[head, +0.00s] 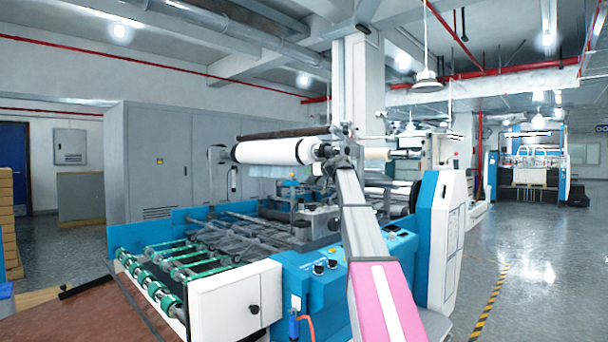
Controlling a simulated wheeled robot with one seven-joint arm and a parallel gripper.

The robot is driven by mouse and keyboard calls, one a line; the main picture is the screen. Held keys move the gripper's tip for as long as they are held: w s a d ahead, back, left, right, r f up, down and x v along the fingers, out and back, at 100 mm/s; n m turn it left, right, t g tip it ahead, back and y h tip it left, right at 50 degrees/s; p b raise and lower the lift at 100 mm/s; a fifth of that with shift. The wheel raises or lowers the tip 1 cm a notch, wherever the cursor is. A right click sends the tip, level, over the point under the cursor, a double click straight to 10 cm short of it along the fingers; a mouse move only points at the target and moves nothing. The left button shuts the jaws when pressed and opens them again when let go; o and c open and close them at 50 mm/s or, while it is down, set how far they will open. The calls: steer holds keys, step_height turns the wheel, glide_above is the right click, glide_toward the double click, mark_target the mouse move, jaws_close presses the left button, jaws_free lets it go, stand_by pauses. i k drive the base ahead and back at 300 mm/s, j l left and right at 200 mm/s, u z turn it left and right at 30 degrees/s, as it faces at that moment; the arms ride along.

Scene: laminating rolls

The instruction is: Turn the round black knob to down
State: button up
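A round black knob (254,309) sits on the front of the white box (228,302) at the machine's near corner. Two smaller dark knobs (318,269) (333,264) sit on the blue panel to its right. I cannot tell which way any of them points. My arm rises from the bottom right, across the blue panel, and its far end with my gripper (328,158) appears near the right end of the white roll. It is well above and beyond the knobs. The fingers are too small and cluttered to read.
The blue laminating machine (300,290) fills the middle, with green-wheeled rollers (150,280) at left and a white roll (270,151) above. An orange hose (306,321) hangs in front. A white-and-blue housing (440,235) stands right of my arm. Open floor (530,290) lies at right.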

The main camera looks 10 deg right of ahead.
mark_target(333, 223)
steer(key=k+l, duration=0.8)
